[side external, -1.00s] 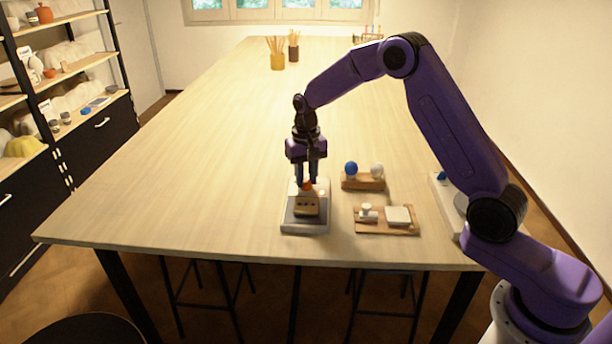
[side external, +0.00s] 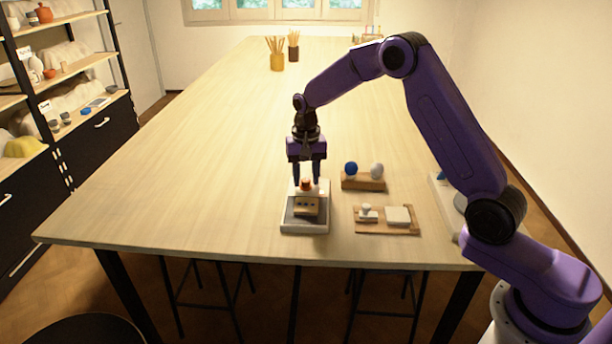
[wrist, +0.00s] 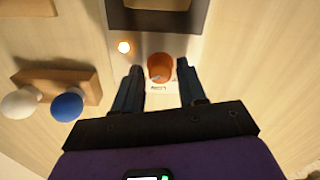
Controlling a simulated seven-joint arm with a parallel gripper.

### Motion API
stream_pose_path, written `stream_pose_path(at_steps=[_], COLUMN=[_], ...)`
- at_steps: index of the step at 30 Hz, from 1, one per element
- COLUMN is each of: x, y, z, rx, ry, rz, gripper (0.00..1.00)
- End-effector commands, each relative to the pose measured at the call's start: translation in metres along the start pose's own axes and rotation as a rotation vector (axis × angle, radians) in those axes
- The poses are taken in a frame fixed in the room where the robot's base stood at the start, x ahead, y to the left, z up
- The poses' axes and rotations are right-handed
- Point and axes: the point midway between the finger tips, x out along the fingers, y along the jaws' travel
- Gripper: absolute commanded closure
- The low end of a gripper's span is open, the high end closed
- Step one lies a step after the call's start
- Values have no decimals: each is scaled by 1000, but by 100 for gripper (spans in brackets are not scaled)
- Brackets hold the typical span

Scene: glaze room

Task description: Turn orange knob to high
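The orange knob (side external: 306,184) sits on a small pale device (side external: 305,228) near the table's front edge. In the wrist view the orange knob (wrist: 160,67) lies between my fingertips, with gaps on both sides. A small printed label (wrist: 158,88) is beside it, too small to read, and a small round light (wrist: 124,47) glows on the device. My gripper (side external: 310,183) points down over the knob, open and empty. I cannot make out the knob's exact setting.
A wooden block (side external: 305,205) with dark holes is on the device. To the right are a stand (side external: 363,184) with a blue ball (side external: 351,168) and a pale ball (side external: 377,171), and a wooden board (side external: 387,228) with white pieces. The table to the left is clear.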

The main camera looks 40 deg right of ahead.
Motion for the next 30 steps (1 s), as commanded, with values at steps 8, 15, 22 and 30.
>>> stream_pose_path(at_steps=[8, 15, 22, 30], x=[1, -15, -60, -118], y=[0, -1, 0, 0], z=[0, -1, -1, -1], rx=[-2, -2, -1, -1], ry=[1, 4, 6, 6], rz=[0, -2, -4, -3], gripper=[48, 48, 48, 48])
